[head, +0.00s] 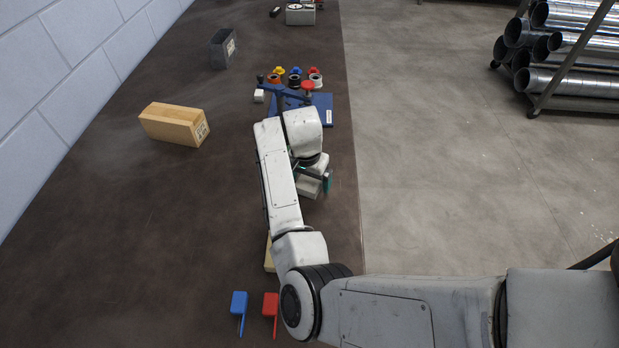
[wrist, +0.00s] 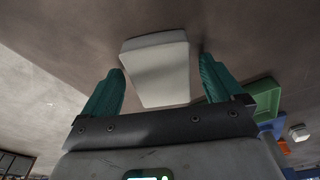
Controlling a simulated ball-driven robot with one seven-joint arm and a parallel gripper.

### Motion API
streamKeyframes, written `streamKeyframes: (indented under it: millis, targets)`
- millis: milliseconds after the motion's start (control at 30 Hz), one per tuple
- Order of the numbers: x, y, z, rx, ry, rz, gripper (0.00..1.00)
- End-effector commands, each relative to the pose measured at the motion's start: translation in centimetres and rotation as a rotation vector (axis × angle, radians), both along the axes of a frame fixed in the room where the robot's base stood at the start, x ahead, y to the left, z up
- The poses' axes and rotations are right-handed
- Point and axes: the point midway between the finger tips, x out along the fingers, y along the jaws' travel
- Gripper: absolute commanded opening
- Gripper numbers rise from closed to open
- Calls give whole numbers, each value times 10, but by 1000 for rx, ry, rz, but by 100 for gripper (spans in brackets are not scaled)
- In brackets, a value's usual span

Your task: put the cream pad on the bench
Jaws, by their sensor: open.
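The cream pad (wrist: 157,68) is a pale, tapered-looking block in the wrist view, at the bench surface. It lies between and just beyond the green fingers of my gripper (wrist: 161,80), with a gap visible on both sides. My gripper is open. In the head view the pad (head: 309,188) shows only in part beneath my gripper (head: 322,177), near the right edge of the dark brown bench (head: 110,235). The wrist hides part of it there. I cannot tell whether the pad's underside fully touches the bench.
A blue fixture (head: 316,110) with coloured knobs stands just behind my gripper. A wooden block (head: 174,124) and a dark grey block (head: 223,48) lie farther left. Blue (head: 239,302) and red (head: 270,303) flag-shaped pieces lie in front. The bench's left middle is clear.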

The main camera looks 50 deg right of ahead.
Motion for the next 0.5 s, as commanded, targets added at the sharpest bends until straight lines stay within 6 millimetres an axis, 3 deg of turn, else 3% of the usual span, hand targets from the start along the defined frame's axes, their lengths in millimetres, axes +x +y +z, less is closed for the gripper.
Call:
streamKeyframes:
  millis: [267, 500]
  targets:
    - [1, 1, 10, -1, -1, 0, 94]
    - [-1, 8, 53, -2, -5, 0, 94]
